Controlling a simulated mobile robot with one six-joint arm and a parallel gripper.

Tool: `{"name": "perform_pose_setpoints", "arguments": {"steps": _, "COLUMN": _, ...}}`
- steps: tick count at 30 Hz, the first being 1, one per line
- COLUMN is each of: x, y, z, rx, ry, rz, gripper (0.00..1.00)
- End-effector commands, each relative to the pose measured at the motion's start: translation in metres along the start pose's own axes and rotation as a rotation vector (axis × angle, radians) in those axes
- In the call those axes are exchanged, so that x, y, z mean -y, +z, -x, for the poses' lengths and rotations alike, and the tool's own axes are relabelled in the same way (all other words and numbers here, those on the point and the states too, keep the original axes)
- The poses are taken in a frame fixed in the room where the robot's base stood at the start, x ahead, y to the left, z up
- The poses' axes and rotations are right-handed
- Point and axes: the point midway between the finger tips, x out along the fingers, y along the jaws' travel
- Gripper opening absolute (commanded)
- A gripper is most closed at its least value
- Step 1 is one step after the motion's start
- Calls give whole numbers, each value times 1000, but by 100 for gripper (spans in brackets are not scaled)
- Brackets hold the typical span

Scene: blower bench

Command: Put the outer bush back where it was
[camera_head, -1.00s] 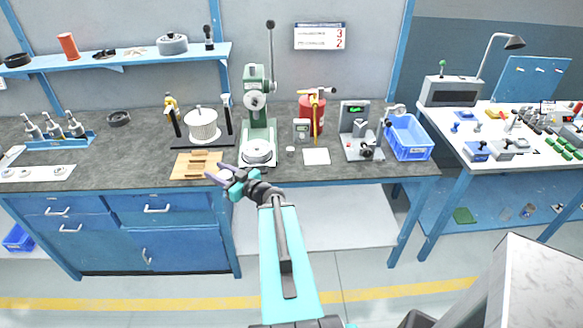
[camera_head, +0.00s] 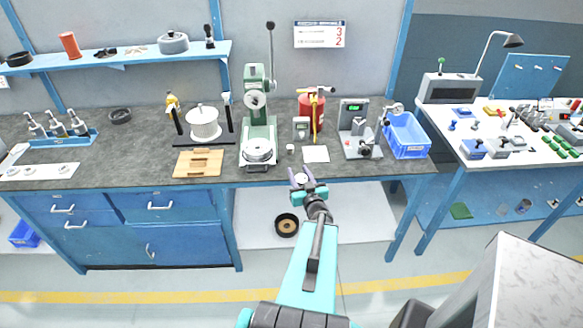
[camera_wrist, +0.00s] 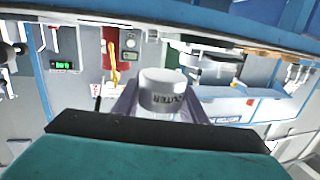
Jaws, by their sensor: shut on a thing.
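The outer bush (camera_wrist: 163,90) is a pale grey-white cylinder with dark letters "OUTER", which read upside down in the wrist view. My gripper (camera_head: 301,177) is shut on it, with a purple-grey finger on each side. In the head view the bush (camera_head: 301,180) is a small pale spot between the fingers, in front of the bench's front edge, below the white sheet (camera_head: 316,154). The bush looks clear of the bench. Its far end is hidden.
A green press (camera_head: 258,130) stands behind and left, with a wooden board (camera_head: 197,163) beside it. A small white piece (camera_head: 290,149) lies by the white sheet. A grey gauge stand (camera_head: 356,130) and a blue bin (camera_head: 407,136) stand to the right.

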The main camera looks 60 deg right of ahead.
Motion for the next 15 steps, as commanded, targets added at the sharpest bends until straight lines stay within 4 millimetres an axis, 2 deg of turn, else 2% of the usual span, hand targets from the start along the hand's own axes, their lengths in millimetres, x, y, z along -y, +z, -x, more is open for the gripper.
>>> {"name": "perform_pose_setpoints", "arguments": {"steps": 15, "x": 0, "y": 3, "z": -8, "rx": -1, "ry": -4, "rz": 2, "gripper": 5}}
